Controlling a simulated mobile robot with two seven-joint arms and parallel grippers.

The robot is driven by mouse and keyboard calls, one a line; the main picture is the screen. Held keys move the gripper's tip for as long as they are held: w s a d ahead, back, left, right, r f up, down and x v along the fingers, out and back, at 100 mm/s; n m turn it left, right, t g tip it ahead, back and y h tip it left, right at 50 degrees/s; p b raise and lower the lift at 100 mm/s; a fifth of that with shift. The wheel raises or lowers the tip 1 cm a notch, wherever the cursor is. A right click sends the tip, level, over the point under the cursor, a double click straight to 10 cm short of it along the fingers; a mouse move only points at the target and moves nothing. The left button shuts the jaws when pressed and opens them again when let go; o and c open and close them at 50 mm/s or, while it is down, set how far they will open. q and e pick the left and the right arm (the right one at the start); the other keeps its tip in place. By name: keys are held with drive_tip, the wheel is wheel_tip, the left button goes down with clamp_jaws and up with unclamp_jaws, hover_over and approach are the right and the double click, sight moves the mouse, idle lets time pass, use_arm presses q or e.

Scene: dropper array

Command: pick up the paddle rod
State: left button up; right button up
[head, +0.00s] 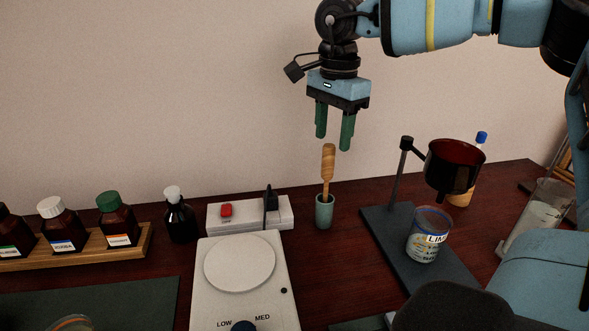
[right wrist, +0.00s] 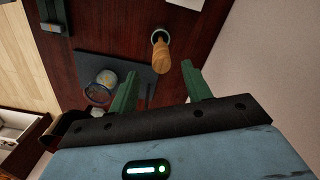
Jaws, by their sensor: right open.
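The paddle rod (head: 327,162) stands nearly upright in a small green cup (head: 324,215), with its thick wooden handle up. Its lower end is hidden in the cup. My right gripper (head: 333,143) is open and empty. Its two green fingers point down just above the handle top, apart from it in the head view. In the right wrist view the wooden handle (right wrist: 162,55) shows beyond and between the open fingertips (right wrist: 159,68). My left gripper is not in view.
A white power strip (head: 250,226) and a white hot plate (head: 212,290) are left of the cup. Right of it is a dark stand (head: 376,224) with a dark red funnel (head: 453,165) above a labelled jar (head: 424,253). Several bottles stand at the left.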

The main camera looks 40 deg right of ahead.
sight(332, 146)
drive_tip(key=shift+w+f, duration=0.15)
drive_tip(key=shift+w, duration=0.2)
drive_tip(key=shift+f+b, duration=0.3)
drive_tip(key=shift+f, duration=0.1)
drive_tip(key=shift+s+r, duration=0.15)
drive_tip(key=shift+s, duration=0.4)
drive_tip(key=f, duration=0.2)
drive_tip(key=shift+w+f, duration=0.25)
drive_tip(key=shift+f, duration=0.05)
drive_tip(key=shift+s+a+f+p, duration=0.1)
drive_tip(key=shift+f+p, duration=0.2)
drive_tip(key=shift+f, duration=0.2)
drive_tip(key=f, duration=0.3)
drive_tip(key=shift+w+a+f+p, duration=0.1)
drive_tip(key=shift+w+f+p, duration=0.1)
drive_tip(key=shift+w+p, duration=0.1)
drive_tip(key=shift+s+f, duration=0.1)
drive_tip(key=shift+f, duration=0.35)
